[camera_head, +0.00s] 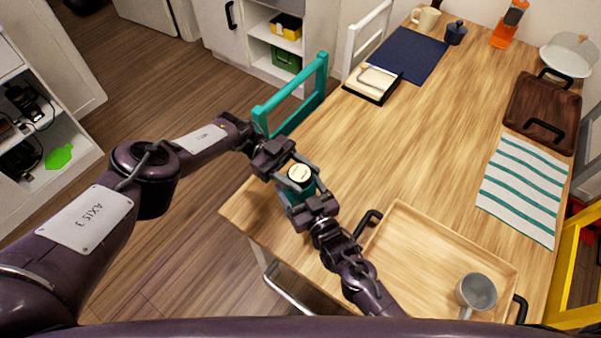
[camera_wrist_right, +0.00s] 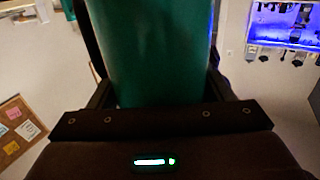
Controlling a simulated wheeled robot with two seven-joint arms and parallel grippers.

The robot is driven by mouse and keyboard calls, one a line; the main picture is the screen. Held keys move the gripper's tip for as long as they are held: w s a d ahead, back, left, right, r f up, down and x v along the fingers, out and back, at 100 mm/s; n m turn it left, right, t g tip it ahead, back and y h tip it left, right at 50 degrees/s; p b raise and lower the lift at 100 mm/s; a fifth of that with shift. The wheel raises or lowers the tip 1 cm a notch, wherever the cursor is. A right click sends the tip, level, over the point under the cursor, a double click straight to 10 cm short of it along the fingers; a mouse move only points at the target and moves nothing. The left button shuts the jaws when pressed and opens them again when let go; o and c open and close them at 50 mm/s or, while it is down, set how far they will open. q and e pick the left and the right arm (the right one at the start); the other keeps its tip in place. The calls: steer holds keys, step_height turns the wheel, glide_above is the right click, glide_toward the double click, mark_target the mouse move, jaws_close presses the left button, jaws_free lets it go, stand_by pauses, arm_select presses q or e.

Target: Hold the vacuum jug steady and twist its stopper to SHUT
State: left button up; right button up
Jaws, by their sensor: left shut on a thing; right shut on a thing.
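The vacuum jug is teal with a cream round stopper (camera_head: 299,173) on top, seen from above near the left edge of the wooden table. My left gripper (camera_head: 292,172) comes in from the left at the jug's top, its fingers on both sides of the stopper. My right gripper (camera_head: 304,192) is shut around the jug's body from the near side. In the right wrist view the teal jug body (camera_wrist_right: 155,55) fills the space between the fingers. The jug's base is hidden, and the stopper's marking is too small to read.
A wooden tray (camera_head: 400,215) with a grey mug (camera_head: 475,292) lies to the right of the grippers. A teal chair back (camera_head: 292,92) stands close behind my left arm. A striped cloth (camera_head: 522,187) lies further right. The middle of the table is clear.

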mark_target(299, 172)
arm_select(q)
steer(key=shift+w+a, duration=0.15)
steer(key=shift+w, duration=0.1)
steer(key=o, duration=0.8)
steer(key=shift+o, duration=0.9)
steer(key=shift+s, duration=0.15)
steer(key=shift+r, duration=0.1)
step_height(299, 172, up, 10)
steer(key=shift+f, duration=0.1)
